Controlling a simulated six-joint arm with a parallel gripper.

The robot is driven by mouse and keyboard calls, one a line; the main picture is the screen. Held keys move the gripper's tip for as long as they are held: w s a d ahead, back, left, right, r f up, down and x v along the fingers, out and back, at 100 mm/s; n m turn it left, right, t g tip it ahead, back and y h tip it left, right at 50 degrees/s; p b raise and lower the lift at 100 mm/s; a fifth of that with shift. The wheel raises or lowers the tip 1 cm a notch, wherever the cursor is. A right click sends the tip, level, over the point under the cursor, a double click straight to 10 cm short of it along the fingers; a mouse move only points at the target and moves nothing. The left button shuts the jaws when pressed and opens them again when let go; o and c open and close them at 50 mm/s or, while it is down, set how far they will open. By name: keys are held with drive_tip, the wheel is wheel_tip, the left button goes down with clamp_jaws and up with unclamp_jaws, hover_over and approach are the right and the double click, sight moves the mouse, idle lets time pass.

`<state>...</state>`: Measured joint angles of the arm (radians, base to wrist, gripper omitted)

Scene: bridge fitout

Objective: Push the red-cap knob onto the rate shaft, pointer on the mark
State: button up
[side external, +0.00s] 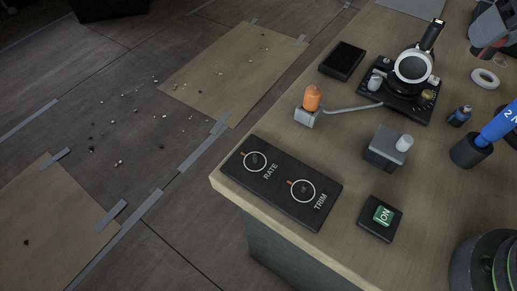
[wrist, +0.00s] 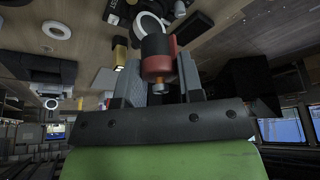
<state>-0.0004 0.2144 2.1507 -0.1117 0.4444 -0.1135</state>
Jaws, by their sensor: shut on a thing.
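The rate shaft (side external: 256,161) is a small dark stub inside a white ring on the black panel, beside the word RATE, with an orange mark at the ring's upper left. The trim shaft (side external: 305,189) stands in a similar ring on the same panel (side external: 276,197). In the wrist view, my gripper (wrist: 158,82) is shut on the red-cap knob (wrist: 160,64), which shows red and dark parts with a brass-coloured end between the grey fingers. Its pointer cannot be made out.
A grey block with a white knob (side external: 388,148) and a green ON switch (side external: 383,215) stand near the panel. An orange bulb (side external: 312,97) and a black device (side external: 405,95) stand farther back. A blue item (side external: 501,122) stands in a dark cup. The bench edge runs left of the panel.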

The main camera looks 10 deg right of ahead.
idle(0.7)
wheel_tip(320, 180, down, 3)
drive_tip(key=s, duration=0.3)
drive_tip(key=w+d+f+m+h, duration=0.1)
drive_tip(key=w+d+f+m, duration=0.1)
drive_tip(key=d, duration=0.4)
drive_tip(key=w+d+f+m+h, duration=0.1)
drive_tip(key=w+d+f+m, duration=0.2)
drive_tip(key=d, duration=0.3)
drive_tip(key=w+d+f+m+g+h, duration=0.1)
drive_tip(key=w+d+f+m, duration=0.1)
drive_tip(key=w+d+m, duration=0.2)
drive_tip(key=w+d, duration=0.1)
drive_tip(key=d, duration=0.1)
drive_tip(key=shift+d+f, duration=0.15)
drive_tip(key=shift+d, duration=0.15)
wheel_tip(320, 180, down, 10)
drive_tip(key=shift+r, duration=0.15)
